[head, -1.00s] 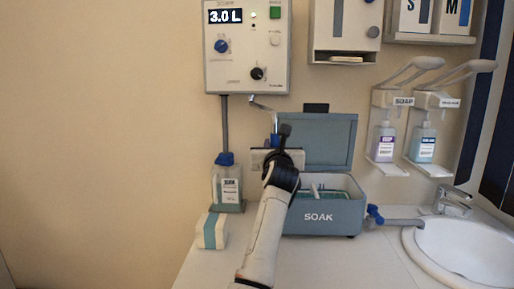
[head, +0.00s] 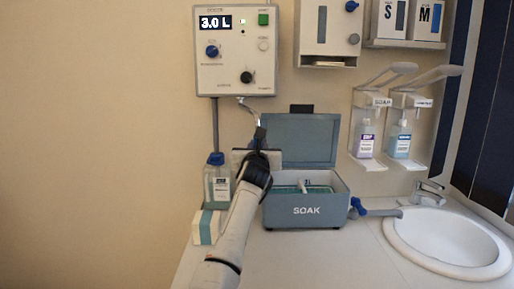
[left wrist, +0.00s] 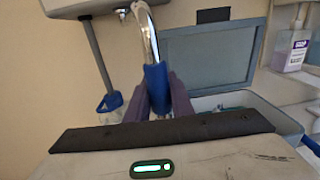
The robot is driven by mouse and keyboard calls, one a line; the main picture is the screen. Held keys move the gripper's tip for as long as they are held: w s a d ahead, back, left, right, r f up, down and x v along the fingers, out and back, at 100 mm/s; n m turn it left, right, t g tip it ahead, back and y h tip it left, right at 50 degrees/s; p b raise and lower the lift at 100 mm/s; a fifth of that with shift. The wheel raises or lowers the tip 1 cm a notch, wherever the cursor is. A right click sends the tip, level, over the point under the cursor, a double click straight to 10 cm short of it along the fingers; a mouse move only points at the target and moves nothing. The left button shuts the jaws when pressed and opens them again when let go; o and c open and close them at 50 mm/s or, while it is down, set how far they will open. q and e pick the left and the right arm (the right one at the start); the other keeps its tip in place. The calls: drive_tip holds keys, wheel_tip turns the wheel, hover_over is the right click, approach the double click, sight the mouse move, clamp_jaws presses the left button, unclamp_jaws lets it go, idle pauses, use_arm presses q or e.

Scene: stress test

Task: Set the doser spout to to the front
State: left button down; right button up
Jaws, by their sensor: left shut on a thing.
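The doser (head: 235,50) is the grey wall box at the top centre of the head view, with a "3.0 L" display. Its thin chrome spout (head: 247,107) comes out below the box and angles down to the right, toward me. In the left wrist view the curved chrome spout (left wrist: 146,28) ends in a blue sleeve (left wrist: 156,80). My left gripper (head: 259,135) is at the spout's lower end, and its fingers are shut on either side of the blue sleeve (left wrist: 158,100). The fingers hide part of the sleeve. My right gripper is not in view.
The open SOAK box (head: 320,210) stands right of my left arm, its lid (head: 300,135) raised behind. A blue-capped bottle (head: 217,185) and a small white-and-teal box (head: 206,227) stand left. A sink (head: 445,240) and soap dispensers (head: 367,130) are at right.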

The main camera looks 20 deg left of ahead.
use_arm(q)
drive_tip(key=shift+d+f, duration=0.15)
drive_tip(key=shift+d, duration=0.15)
idle(0.5)
drive_tip(key=c, duration=1.8)
unclamp_jaws()
drive_tip(key=shift+o, duration=1.2)
drive_tip(key=shift+s+d+r, duration=0.15)
drive_tip(key=shift+r, duration=0.1)
drive_tip(key=v, duration=1)
drive_tip(key=shift+b, duration=0.4)
drive_tip(key=shift+s+f, duration=0.1)
